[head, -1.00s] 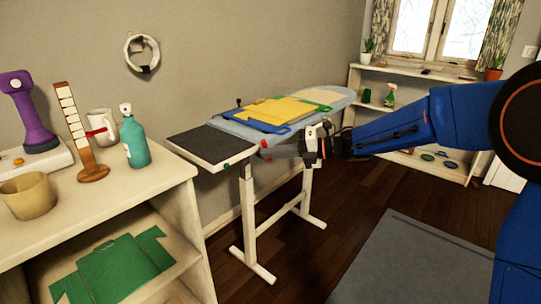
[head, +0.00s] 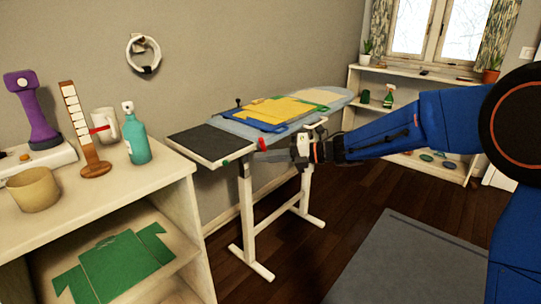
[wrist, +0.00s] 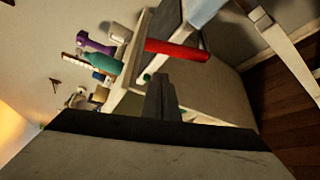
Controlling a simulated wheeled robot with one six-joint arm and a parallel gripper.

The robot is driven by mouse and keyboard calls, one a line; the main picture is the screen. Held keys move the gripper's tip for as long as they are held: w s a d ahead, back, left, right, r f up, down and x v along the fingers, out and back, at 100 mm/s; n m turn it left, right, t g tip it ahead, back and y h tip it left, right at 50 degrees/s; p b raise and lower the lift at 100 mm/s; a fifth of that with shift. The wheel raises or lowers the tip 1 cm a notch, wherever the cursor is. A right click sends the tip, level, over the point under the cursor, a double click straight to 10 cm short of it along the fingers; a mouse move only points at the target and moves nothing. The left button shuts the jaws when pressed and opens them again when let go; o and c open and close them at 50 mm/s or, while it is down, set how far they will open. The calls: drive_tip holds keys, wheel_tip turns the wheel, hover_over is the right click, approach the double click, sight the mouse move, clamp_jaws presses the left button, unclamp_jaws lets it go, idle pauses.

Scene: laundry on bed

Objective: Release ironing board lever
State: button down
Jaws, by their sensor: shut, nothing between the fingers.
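The ironing board (head: 304,123) stands by the wall, with a pale blue top and white legs. A red lever (head: 240,145) shows at its near side edge, beside the dark end panel (head: 212,144). In the wrist view the red lever (wrist: 178,50) lies across the picture just beyond the fingertips. My gripper (head: 260,157) is shut and empty, just below and right of the lever in the head view. Its closed fingers (wrist: 161,84) point towards the lever in the wrist view. I cannot tell whether they touch it.
Folded yellow, blue and green clothes (head: 275,112) lie on the board. A white shelf unit (head: 120,207) stands at the left, holding a teal spray bottle (head: 136,140) and other items. A grey mat (head: 407,262) lies on the open floor at the right.

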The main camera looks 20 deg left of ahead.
drive_tip(key=s+v, duration=0.1)
drive_tip(key=v, duration=0.8)
drive_tip(key=shift+w+d+f, duration=0.2)
drive_tip(key=shift+d, duration=0.2)
